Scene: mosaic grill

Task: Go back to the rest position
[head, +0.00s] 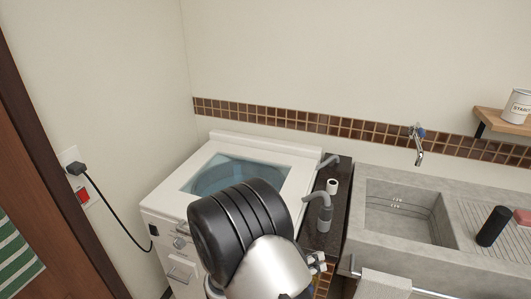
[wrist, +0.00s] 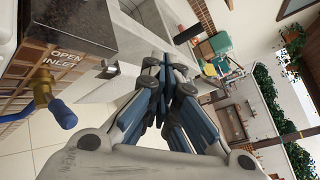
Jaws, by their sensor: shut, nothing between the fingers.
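My gripper (wrist: 167,84) shows in the wrist view with its blue-grey fingers together and nothing between them. In the head view my arm covers the lower middle, in front of the washing machine (head: 162,205), and hides part of its front. Only a small part that may be my gripper shows at the arm's right edge; its fingers cannot be made out there.
A stone sink (head: 405,212) stands at the right, with a wall tap (head: 418,150) above it. A black cylinder (head: 493,226) stands on its drainboard. A grey hose fitting (head: 324,212) rises close to my arm. In the wrist view, a blue-handled valve (wrist: 62,113) is at left.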

